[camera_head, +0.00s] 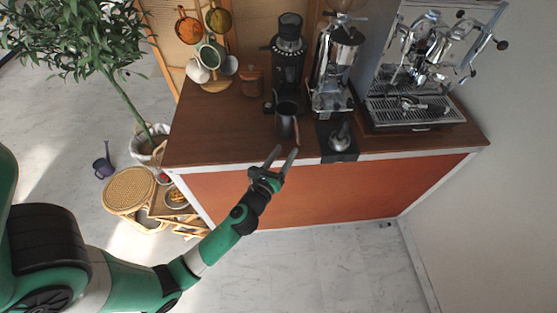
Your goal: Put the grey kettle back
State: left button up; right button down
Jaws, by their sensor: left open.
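A dark grey, open-topped vessel (284,127) stands upright near the front edge of the wooden counter (220,130), and I take it to be the grey kettle. A brownish handle shows on its right side. My left gripper (284,155) is in front of the counter edge, just below the kettle in the picture. Its two fingers are spread, point up toward the kettle, and hold nothing. A gap shows between the fingertips and the kettle, though the depth is hard to judge. My right gripper is not in view.
A black grinder (289,60) stands behind the kettle. A silver grinder (335,70), a dark mat with a tamper-like tool (340,137) and an espresso machine (410,105) stand to the right. A mug rack (215,85) and a brown canister (253,82) are left. The left front counter is clear.

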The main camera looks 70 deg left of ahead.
pick_arm(q)
jog(key=v, duration=0.4)
jog(key=shift+s+d, duration=0.15)
jog(key=w+d+r+n+t+h, duration=0.15)
jog(key=w+d+r+n, duration=0.35)
jog(key=r, duration=0.6)
jog(key=w+d+r+n+t, duration=0.1)
jog(key=w+r+n+t, duration=0.15)
jog(key=r+n, duration=0.7)
jog(key=w+d+r+n+t+h, duration=0.1)
jog(key=w+d+r+n+t, duration=0.3)
jog(key=r, duration=0.8)
jog(key=s+d+r+n+t+h, duration=0.1)
jog(key=s+d+r+h, duration=0.1)
jog(key=r, duration=0.4)
jog(key=s+d+r+n+t+h, duration=0.2)
jog(key=s+d+r+h, duration=0.1)
jog(key=d+r+h, duration=0.2)
jog(key=s+d+r+n+t+h, duration=0.2)
jog(key=s+d+r+h, duration=0.1)
jog(key=r, duration=0.6)
jog(key=shift+d+h, duration=0.45)
jog(key=shift+d, duration=0.15)
jog(key=shift+r+n, duration=0.15)
jog(key=shift+n, duration=0.1)
